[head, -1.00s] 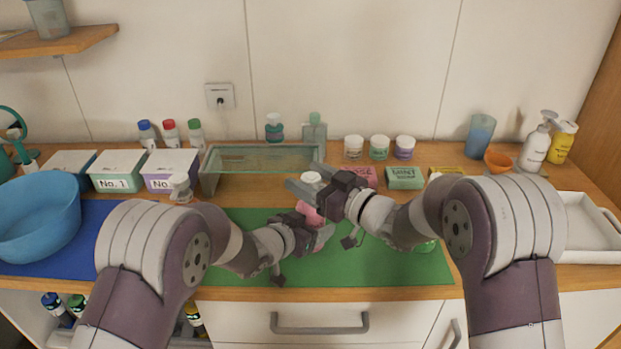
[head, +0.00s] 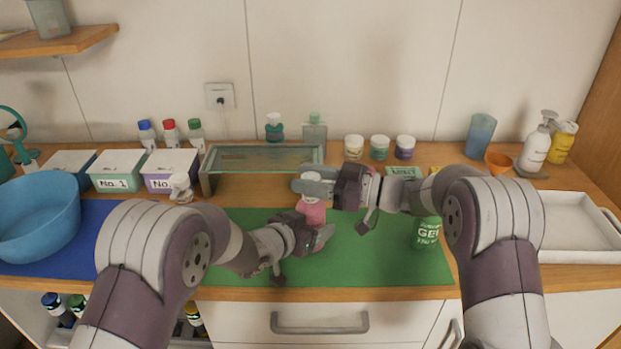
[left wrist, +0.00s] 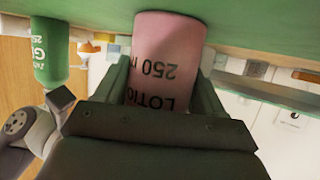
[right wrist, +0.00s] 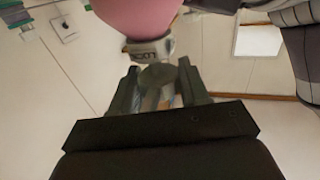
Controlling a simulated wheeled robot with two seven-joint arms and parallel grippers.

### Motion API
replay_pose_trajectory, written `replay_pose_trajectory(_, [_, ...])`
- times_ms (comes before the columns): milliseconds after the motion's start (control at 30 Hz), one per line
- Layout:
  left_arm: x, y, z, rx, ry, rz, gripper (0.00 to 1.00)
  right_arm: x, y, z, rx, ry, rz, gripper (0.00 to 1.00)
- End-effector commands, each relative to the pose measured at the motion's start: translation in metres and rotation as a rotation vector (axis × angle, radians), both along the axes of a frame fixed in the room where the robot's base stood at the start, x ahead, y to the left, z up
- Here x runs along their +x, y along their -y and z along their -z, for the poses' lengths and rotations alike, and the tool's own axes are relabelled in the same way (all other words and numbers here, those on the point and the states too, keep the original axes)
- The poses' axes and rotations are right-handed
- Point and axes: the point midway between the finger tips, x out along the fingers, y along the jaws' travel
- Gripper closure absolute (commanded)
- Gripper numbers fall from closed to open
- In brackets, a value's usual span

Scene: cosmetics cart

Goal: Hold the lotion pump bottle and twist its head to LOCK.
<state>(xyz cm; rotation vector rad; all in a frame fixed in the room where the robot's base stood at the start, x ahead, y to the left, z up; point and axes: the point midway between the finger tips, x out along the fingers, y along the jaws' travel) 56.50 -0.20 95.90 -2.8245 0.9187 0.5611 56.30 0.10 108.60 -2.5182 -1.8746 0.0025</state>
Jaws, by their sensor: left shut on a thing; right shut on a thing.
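The pink lotion pump bottle (head: 312,214) stands upright on the green mat (head: 375,262). My left gripper (head: 318,236) is shut around its lower body; the left wrist view shows the lettered pink side (left wrist: 166,60) between the fingers. My right gripper (head: 312,187) is shut on the pump head (head: 311,177) at the top, reaching in level from the right. In the right wrist view the pump head (right wrist: 158,76) sits between the fingers, next to a pale collar with small lettering (right wrist: 150,48). The lettering reads like LOCK but is blurred; I cannot tell how the head lines up.
A green gel container (head: 427,232) stands on the mat to the right, near my right arm. A glass-topped stand (head: 262,158) is behind the bottle. A blue bowl (head: 38,218) is at left and a white tray (head: 575,228) at right. The mat's front is clear.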

Motion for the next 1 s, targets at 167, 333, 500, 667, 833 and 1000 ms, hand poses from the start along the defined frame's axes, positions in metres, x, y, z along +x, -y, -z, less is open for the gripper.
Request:
replay_pose_trajectory(167, [-0.001, 0.000, 0.001, 0.002, -0.002, 0.001, 0.72, 0.000, 0.000, 0.000, 0.000, 0.000, 0.001, 0.49])
replay_pose_trajectory(333, [0.000, 0.000, 0.001, 0.002, -0.002, 0.001, 0.72, 0.000, 0.000, 0.000, 0.001, 0.000, 0.002, 0.33])
replay_pose_trajectory(500, [0.000, 0.000, 0.001, 0.001, -0.002, 0.000, 0.72, 0.000, 0.000, -0.001, 0.001, 0.001, 0.003, 0.33])
replay_pose_trajectory(667, [0.000, 0.000, 0.001, 0.001, -0.002, 0.000, 0.72, 0.000, 0.000, -0.027, 0.001, 0.007, 0.002, 0.33])
replay_pose_trajectory(833, [0.000, 0.000, 0.001, 0.001, -0.002, 0.000, 0.72, 0.000, 0.000, -0.068, -0.001, 0.006, 0.003, 0.33])
replay_pose_trajectory(1000, [0.000, 0.000, 0.001, 0.001, -0.002, 0.000, 0.72, 0.000, 0.000, -0.095, 0.001, 0.003, 0.002, 0.33])
